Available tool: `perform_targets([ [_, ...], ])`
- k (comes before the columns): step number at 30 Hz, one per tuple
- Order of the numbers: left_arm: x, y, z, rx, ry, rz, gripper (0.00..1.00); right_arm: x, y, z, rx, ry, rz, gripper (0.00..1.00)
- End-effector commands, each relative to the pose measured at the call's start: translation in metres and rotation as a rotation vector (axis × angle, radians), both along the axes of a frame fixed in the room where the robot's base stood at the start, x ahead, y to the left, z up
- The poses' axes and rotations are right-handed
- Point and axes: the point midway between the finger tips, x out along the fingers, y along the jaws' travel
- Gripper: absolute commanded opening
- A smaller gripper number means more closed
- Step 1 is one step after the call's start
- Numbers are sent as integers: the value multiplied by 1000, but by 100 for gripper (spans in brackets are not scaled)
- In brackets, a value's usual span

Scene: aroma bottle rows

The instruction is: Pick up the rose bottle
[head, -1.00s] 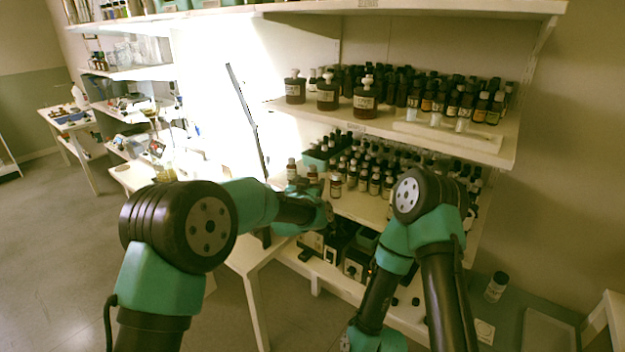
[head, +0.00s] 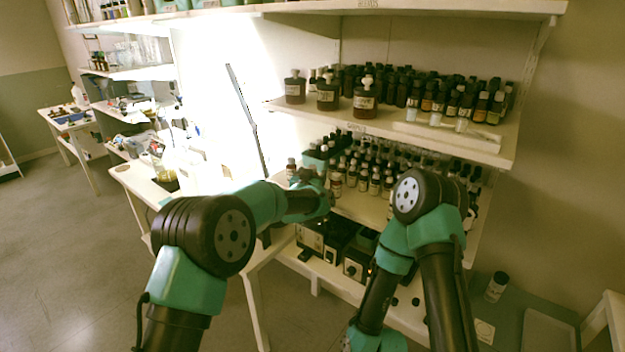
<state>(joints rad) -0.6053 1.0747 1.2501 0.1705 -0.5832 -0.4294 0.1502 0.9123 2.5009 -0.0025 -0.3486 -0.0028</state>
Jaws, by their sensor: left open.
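One brown bottle (head: 336,184) stands at the front of that shelf, just right of my left gripper (head: 318,186). Another bottle (head: 291,168) stands just behind and left of the gripper. My left gripper is open at the front edge of the middle shelf, with its fingers partly lost against the dark bottles. My right arm bends down at the right, and its gripper is outside the picture.
The upper shelf (head: 470,142) overhangs the middle rows and carries larger brown bottles (head: 365,98) and many small ones. Dark boxes (head: 356,262) stand on the lower shelf. A lone bottle (head: 496,287) stands at lower right. A white table (head: 140,188) is at left.

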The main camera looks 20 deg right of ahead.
Motion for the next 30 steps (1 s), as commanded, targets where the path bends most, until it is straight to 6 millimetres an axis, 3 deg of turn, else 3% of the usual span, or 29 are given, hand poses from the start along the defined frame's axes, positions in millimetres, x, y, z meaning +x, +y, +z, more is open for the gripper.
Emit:
perform_targets([
  [18, 5, -2, 0, 0, 0, 1, 68, 0, 0, 0, 0, 0, 0, 0],
  [30, 5, -2, 0, 0, 0, 1, 30, 0, 0, 0, 0, 0, 0, 0],
])
